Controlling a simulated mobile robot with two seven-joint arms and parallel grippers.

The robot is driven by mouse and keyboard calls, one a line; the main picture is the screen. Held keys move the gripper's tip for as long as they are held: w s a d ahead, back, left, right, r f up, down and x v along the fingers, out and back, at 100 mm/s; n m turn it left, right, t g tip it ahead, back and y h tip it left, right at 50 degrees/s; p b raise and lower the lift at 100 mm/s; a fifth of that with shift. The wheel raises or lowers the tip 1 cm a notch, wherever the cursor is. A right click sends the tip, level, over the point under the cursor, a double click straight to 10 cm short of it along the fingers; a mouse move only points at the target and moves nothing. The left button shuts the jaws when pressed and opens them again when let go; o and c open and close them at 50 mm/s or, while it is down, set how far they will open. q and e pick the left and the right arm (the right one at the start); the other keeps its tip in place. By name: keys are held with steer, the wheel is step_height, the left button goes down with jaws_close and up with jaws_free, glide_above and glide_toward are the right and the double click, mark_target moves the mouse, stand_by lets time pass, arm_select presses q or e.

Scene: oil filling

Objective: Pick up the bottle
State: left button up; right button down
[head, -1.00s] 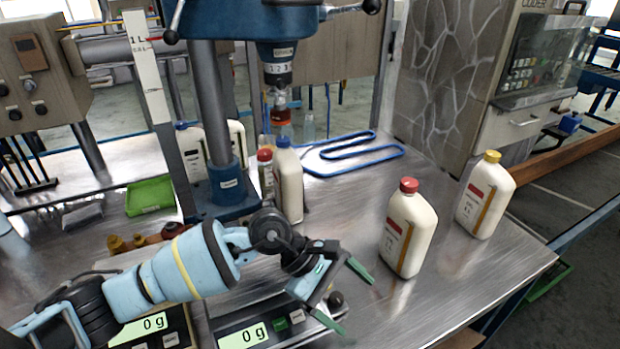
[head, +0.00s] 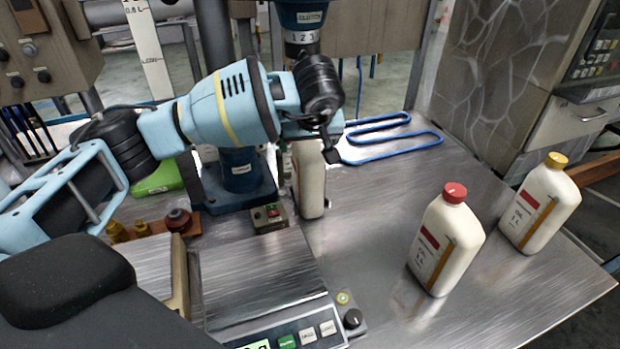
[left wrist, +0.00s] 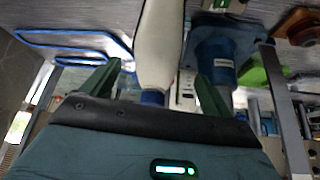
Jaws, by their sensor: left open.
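A cream bottle (head: 312,188) stands upright by the blue stand base, its top hidden behind my left gripper (head: 310,140). In the left wrist view the same bottle (left wrist: 160,45) shows upside down, with its blue cap (left wrist: 152,97) between the two green fingers of my open left gripper (left wrist: 153,84). There is a gap on both sides of the cap, and the fingers do not grip it. A red-capped bottle (head: 445,245) and a yellow-capped bottle (head: 540,205) stand upright to the right. My right gripper is not in view.
A scale (head: 265,285) with buttons and a knob lies in front. The blue stand base (head: 240,175), a small switch box (head: 270,217) and a green tray (head: 160,178) are close to the left. A blue looped rod (head: 390,140) lies behind.

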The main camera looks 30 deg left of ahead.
mark_target(308, 171)
arm_select(q)
steer(key=shift+x, duration=1)
steer(key=shift+d+x, duration=0.15)
steer(key=shift+x, duration=1.15)
steer(key=shift+d+x, duration=0.15)
steer(key=shift+x, duration=1.15)
steer(key=shift+s+f, duration=0.1)
jaws_close()
steer(key=shift+d, duration=0.15)
